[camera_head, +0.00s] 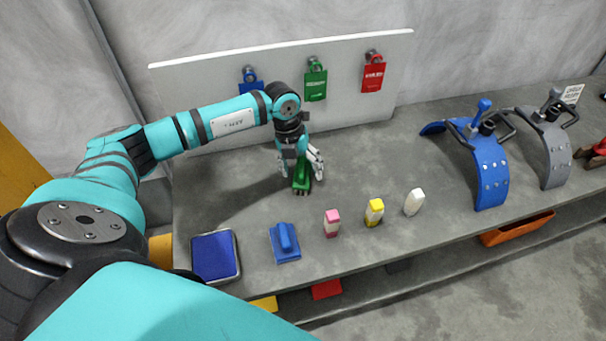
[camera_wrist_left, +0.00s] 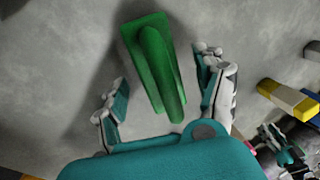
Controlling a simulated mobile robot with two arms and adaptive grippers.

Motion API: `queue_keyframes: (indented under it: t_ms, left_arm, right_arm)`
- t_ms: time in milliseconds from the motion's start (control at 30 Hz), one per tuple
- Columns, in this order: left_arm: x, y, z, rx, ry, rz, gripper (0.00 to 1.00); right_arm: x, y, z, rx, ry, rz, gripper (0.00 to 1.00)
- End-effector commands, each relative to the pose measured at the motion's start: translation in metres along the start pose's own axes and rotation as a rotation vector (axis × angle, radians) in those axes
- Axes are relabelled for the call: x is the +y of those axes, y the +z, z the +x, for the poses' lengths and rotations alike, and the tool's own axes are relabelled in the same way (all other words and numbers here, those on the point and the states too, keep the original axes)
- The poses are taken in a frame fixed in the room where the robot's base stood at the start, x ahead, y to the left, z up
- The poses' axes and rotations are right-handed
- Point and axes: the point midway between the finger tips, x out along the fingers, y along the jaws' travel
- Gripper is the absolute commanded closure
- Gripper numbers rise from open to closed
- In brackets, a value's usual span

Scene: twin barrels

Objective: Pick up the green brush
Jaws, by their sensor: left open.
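The green brush (camera_head: 302,179) stands on the grey bench top, with a flat base and a raised handle. In the left wrist view the green brush (camera_wrist_left: 154,62) lies ahead of and partly between the fingers, its handle end nearest the palm. My left gripper (camera_head: 304,172) comes down over it from above and behind. In the left wrist view my left gripper (camera_wrist_left: 163,88) has its fingers spread to either side of the brush, with a gap on each side. Whether it touches the brush is not shown. My right gripper is not in view.
A blue brush (camera_head: 285,243) and a blue pad (camera_head: 215,255) are at the front left. Pink (camera_head: 332,223), yellow (camera_head: 374,212) and white (camera_head: 413,202) blocks stand in a row. Blue (camera_head: 487,160) and grey (camera_head: 545,145) curved stands are right. A white board (camera_head: 210,90) with padlocks stands behind.

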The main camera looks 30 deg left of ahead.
Motion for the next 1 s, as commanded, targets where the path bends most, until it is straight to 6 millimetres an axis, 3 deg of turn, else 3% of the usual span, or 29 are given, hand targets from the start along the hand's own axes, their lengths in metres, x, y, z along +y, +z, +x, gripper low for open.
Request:
queue_keyframes:
  t_ms: [133,400,900,1000]
  left_arm:
    - [0.0,0.0,0.018,0.001,-0.001,-0.001,0.29]
    - [0.0,0.0,0.02,-0.001,0.0,-0.001,0.29]
    - [0.0,0.0,0.02,-0.001,-0.001,-0.001,0.93]
    - [0.0,0.0,0.019,-0.001,-0.001,-0.001,1.0]
  right_arm:
    - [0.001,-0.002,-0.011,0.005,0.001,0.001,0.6]
    - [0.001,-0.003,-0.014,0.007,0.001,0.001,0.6]
    - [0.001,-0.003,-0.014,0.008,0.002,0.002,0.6]
    - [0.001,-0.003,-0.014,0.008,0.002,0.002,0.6]
